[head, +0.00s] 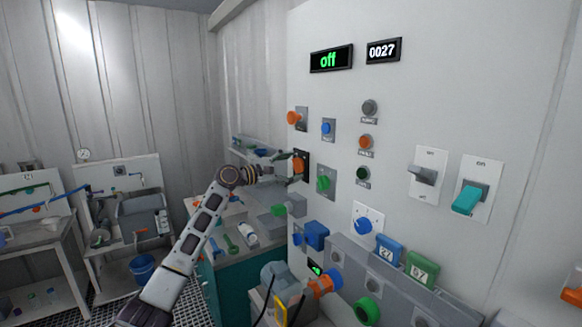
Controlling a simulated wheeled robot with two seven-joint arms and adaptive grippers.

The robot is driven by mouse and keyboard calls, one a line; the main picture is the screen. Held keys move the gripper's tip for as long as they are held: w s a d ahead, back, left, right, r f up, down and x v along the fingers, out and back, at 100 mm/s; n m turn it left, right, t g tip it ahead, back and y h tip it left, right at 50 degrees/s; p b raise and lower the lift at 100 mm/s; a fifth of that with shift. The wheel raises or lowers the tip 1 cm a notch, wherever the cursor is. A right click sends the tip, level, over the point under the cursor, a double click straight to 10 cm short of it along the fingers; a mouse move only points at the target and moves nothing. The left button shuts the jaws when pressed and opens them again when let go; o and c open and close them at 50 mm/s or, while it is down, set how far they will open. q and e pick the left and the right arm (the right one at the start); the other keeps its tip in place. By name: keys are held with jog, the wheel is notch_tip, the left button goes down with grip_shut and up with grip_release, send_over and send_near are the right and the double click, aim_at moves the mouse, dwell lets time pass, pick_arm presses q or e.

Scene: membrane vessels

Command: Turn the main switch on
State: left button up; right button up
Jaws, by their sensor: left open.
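My left gripper (284,168) reaches in from the left and is open. Its fingertips are close to an orange knob (298,165) on a black plate on the white panel; I cannot tell whether they touch it. Two large lever switches with "on" above them are on the panel's right: one with a grey lever (423,175) and one with a teal lever (468,199). No readable label says which one is the main switch. A display (331,59) at the top reads "off" in green. My right gripper is out of view.
Around the knob are another orange knob (294,118), a blue button (326,128) and a green knob (323,183). Below are a blue dial (363,226) and a grey ledge with numbered tags. A cluttered bench (262,245) stands under the arm. Sinks are at left.

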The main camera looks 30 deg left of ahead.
pick_arm(q)
jog(key=shift+w+d, duration=0.1)
jog(key=shift+w, duration=0.05)
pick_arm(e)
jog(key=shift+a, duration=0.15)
pick_arm(q)
jog(key=shift+c, duration=0.4)
jog(key=c, duration=0.9)
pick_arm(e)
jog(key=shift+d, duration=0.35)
